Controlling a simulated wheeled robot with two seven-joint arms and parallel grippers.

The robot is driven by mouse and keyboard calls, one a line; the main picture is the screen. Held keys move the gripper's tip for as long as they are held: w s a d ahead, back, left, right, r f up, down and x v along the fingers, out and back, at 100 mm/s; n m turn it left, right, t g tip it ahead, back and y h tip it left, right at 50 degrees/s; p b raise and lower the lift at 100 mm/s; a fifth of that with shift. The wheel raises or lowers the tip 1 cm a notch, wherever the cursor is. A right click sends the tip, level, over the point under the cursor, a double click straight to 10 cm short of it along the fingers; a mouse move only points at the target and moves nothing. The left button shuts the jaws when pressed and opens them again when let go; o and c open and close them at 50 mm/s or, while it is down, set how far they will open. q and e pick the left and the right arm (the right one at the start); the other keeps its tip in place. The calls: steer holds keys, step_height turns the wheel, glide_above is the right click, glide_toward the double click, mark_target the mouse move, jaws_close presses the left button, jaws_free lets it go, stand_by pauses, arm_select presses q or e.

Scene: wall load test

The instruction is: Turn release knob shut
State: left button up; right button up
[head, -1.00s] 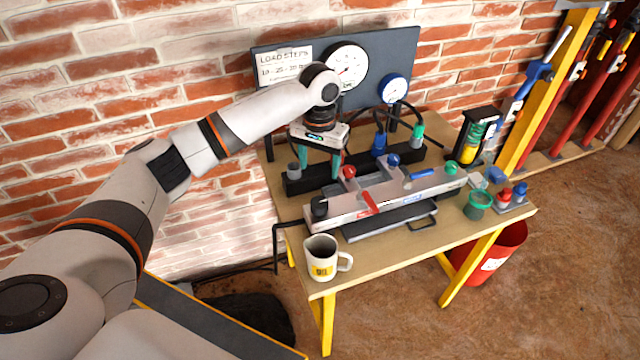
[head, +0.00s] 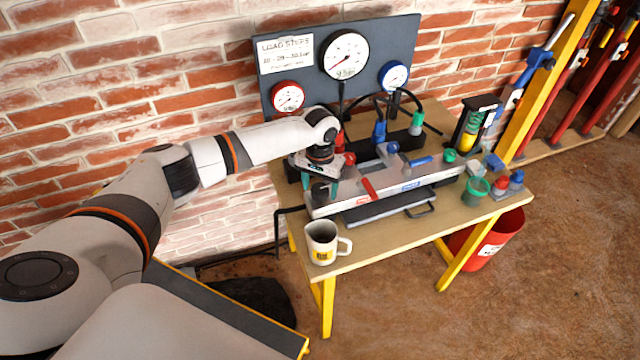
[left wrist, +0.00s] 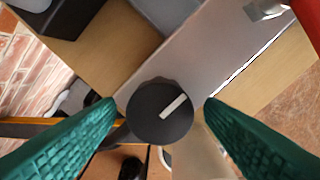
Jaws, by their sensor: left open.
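The release knob, a round black knob with a white pointer line, sits at the left end of the grey pump block (head: 405,182). It shows clearly in the left wrist view (left wrist: 160,113), with the line slanting up to the right. My left gripper (head: 320,184) is over that end of the block, pointing down. In the left wrist view its green fingers (left wrist: 160,108) are apart, one on each side of the knob, with a gap at both sides. In the head view the knob is mostly hidden by the gripper. My right gripper is out of view.
A red lever (head: 370,188) lies on the block to the right of the gripper. A white mug (head: 322,244) stands at the table's front left. Behind are a black manifold (head: 400,142) with hoses and a gauge panel (head: 388,48). A green cup (head: 476,191) stands at right.

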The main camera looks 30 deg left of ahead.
arm_select(q)
steer(key=shift+c, duration=0.9)
steer(key=c, duration=0.8)
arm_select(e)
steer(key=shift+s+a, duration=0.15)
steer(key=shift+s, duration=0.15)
